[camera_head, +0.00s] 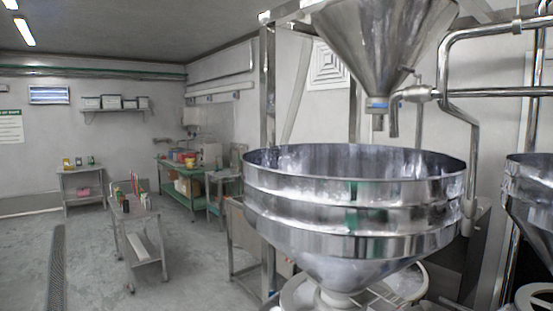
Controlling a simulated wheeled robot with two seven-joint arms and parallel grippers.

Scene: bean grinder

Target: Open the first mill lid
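A large round steel hopper (354,205) fills the middle right, wide and open at the top and tapering to a cone below. A steel funnel (375,45) hangs above it, with its spout over the hopper's opening. Pale rounded parts (298,292) show under the cone at the bottom edge, partly cut off. I cannot tell whether any of these parts is the mill lid. A second steel hopper (530,200) is cut off at the right edge. Neither of my grippers is in view.
A steel frame and pipes (490,35) stand around the hoppers. A narrow steel table (134,215) with small items stands to the left, and a green workbench (185,175) stands farther back. The grey floor (95,255) is open at the left, with a drain grate (57,270).

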